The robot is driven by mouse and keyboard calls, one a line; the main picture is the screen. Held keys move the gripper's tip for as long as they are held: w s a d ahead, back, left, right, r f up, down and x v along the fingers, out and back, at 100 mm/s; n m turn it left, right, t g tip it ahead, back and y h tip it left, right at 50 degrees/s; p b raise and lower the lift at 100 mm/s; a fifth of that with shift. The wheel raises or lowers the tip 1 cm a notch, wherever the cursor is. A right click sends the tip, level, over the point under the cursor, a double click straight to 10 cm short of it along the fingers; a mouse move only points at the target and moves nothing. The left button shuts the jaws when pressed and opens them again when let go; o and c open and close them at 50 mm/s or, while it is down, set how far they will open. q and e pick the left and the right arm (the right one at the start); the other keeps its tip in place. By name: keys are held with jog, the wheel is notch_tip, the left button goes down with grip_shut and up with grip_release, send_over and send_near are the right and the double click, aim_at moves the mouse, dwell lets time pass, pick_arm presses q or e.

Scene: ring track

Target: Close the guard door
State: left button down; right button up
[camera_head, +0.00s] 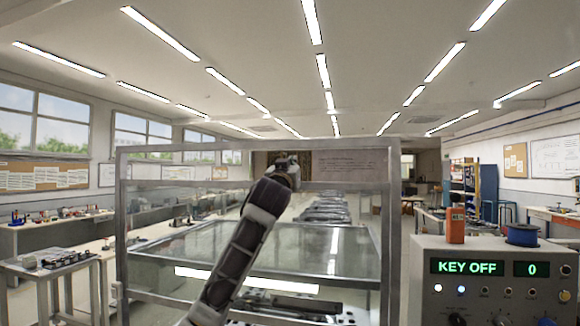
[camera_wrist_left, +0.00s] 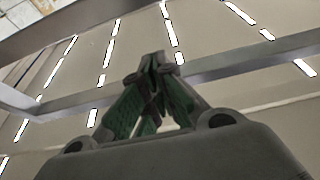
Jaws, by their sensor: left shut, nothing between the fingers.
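The guard is a grey metal frame with clear panels (camera_head: 122,230) standing in front of me in the head view. Its top rail (camera_head: 200,147) runs across the picture. I cannot tell for sure which framed panel is the door or how far it stands open. My left arm reaches up across the frame, and my left gripper (camera_head: 288,163) is near the height of the upper rails. In the left wrist view the left gripper (camera_wrist_left: 155,62) is shut and empty, its fingers toward the ceiling, with metal rails (camera_wrist_left: 250,60) behind them. My right gripper is not in view.
A control box (camera_head: 490,285) at the lower right reads KEY OFF and 0. An orange block (camera_head: 456,225) and a blue spool (camera_head: 522,235) stand on it. Benches with small parts (camera_head: 60,262) line the left side.

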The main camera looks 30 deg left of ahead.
pick_arm(q)
jog(key=shift+w+a+f+p, duration=0.2)
jog(key=shift+w+f+p, duration=0.35)
jog(key=shift+w+f, duration=0.2)
jog(key=shift+w+a+f+p, duration=0.2)
jog(key=shift+w+f+p, duration=0.35)
jog(key=shift+w+f, duration=0.15)
jog(key=shift+f, duration=0.15)
